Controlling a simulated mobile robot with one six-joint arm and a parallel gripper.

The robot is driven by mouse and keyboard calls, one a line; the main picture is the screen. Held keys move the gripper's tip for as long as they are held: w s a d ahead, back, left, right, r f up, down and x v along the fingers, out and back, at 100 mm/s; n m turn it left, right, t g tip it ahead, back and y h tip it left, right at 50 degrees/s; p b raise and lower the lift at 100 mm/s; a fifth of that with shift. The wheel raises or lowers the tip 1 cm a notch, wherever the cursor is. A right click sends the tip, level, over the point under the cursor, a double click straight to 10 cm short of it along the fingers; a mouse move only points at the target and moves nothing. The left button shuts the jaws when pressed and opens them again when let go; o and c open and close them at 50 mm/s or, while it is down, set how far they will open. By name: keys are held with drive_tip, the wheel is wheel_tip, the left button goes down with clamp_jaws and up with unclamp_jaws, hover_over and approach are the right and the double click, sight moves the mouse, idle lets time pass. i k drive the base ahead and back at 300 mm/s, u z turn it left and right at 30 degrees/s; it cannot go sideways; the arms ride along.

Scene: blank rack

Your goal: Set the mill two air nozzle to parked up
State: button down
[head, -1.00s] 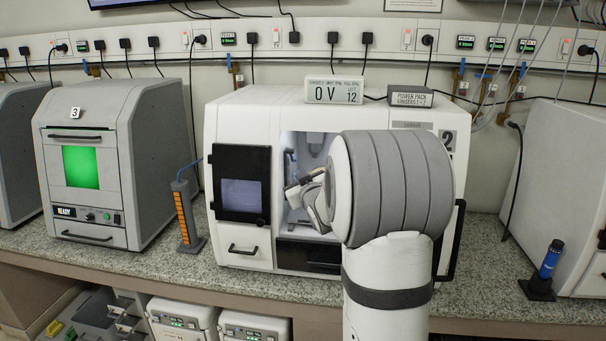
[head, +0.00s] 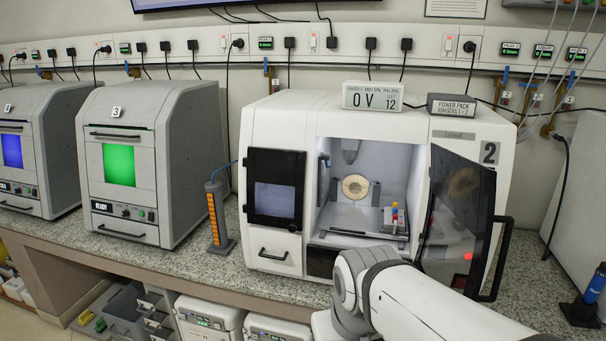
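Mill two (head: 485,120) is the white machine marked "2", with its dark-framed door (head: 455,220) swung open to the right. What looks like the air nozzle (head: 323,165) is a small blue and dark piece at the upper left of the lit chamber, roughly upright. It is too small to tell its exact setting. A round tan disc (head: 355,187) sits in a holder at the chamber's middle. My arm crosses the lower right in front of the mill, outside the chamber. My gripper's fingers are not visible.
A small tray of coloured pieces (head: 395,218) stands at the chamber's right. A grey stand with an orange strip (head: 217,215) is left of the mill, and the grey machine marked "3" (head: 110,170) beyond it. A blue tool (head: 595,290) stands at far right.

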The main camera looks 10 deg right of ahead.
sight(326, 157)
drive_tip(key=z, duration=0.3)
drive_tip(key=i, duration=0.4)
drive_tip(key=u, duration=1)
